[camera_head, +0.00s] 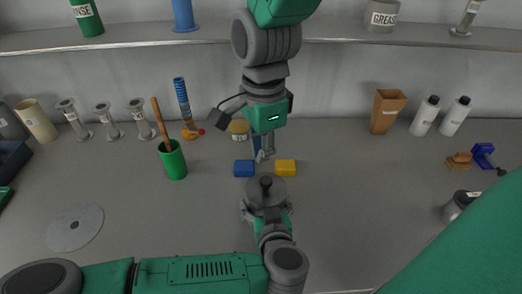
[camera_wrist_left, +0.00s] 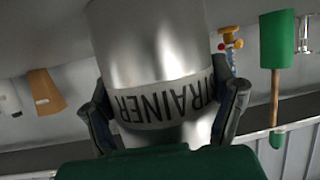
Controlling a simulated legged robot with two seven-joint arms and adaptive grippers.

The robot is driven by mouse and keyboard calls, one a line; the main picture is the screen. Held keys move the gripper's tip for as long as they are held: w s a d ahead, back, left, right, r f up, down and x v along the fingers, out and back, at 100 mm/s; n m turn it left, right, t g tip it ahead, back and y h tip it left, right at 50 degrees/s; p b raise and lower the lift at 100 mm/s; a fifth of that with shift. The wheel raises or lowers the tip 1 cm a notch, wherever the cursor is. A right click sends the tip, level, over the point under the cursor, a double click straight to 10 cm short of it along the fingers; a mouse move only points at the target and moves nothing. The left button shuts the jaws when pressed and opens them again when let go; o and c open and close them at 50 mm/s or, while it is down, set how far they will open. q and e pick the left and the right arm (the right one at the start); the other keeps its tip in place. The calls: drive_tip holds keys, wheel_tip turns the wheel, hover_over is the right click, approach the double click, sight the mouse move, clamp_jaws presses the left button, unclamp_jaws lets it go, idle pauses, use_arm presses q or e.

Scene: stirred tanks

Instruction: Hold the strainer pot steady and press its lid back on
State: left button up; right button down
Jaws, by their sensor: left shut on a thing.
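The strainer pot (camera_wrist_left: 150,45) is a shiny metal cylinder with a pale label band, upside down in the left wrist view. My left gripper (camera_wrist_left: 166,106) is shut around it, one finger on each side. In the head view the pot's grey round top (camera_head: 266,194) shows near the middle, with a dark knob (camera_head: 265,182) standing up from it. I cannot tell how firmly the lid sits. My right gripper (camera_head: 264,152) points down from above, just behind the knob and apart from it. Its fingers look close together, but their opening is unclear.
A blue block (camera_head: 244,168) and a yellow block (camera_head: 286,168) lie just behind the pot. A green cup (camera_head: 173,160) with a wooden handle stands left. A tan holder (camera_head: 386,110) and white bottles (camera_head: 425,116) stand back right.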

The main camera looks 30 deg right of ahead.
use_arm(q)
drive_tip(key=o, duration=1.3)
drive_tip(key=shift+c, duration=0.2)
drive_tip(key=shift+s, duration=0.1)
